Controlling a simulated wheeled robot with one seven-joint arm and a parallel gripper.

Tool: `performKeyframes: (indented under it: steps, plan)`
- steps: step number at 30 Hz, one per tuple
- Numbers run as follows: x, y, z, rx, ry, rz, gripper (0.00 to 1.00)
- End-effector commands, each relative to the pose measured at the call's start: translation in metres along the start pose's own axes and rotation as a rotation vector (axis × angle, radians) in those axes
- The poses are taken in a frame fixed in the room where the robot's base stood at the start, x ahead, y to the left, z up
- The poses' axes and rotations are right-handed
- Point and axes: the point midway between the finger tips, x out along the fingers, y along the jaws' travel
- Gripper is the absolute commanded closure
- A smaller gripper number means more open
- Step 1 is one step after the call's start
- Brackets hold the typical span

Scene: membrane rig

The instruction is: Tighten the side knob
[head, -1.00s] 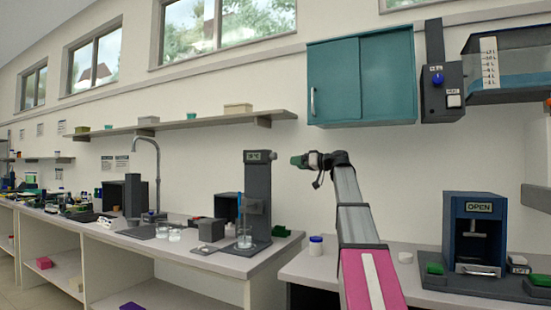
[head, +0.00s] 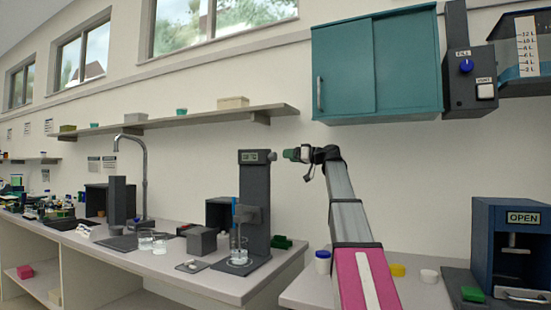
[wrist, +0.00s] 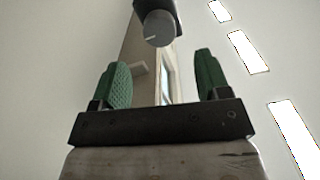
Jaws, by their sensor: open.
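The membrane rig (head: 256,205) is a dark grey column with a small display at its top, standing on the bench. The side knob (head: 272,156) is a small grey knob on the right side of the column's top. In the wrist view the knob (wrist: 159,28) is a round grey face with a white mark line, beyond the fingertips and roughly centred between them. My gripper (head: 288,154) is just right of the knob, pointing at it, with a small gap. Its green fingers are apart with nothing between them in the wrist view (wrist: 160,68).
A glass beaker (head: 238,250) stands on the rig's base. A teal cabinet (head: 377,65) hangs above right of my arm. A white jar with a blue lid (head: 322,261) and a blue press (head: 512,245) stand on the right bench.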

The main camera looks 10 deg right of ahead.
Motion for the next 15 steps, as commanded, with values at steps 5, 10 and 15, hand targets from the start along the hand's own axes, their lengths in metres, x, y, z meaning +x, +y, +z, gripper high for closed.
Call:
performKeyframes:
  steps: [5,10,15]
  plan:
    - [0.034,0.001,-0.001,0.000,0.000,-0.002,0.31]
    - [0.058,0.001,0.000,0.001,-0.001,-0.001,0.31]
    - [0.071,0.001,0.000,0.000,0.000,0.001,0.31]
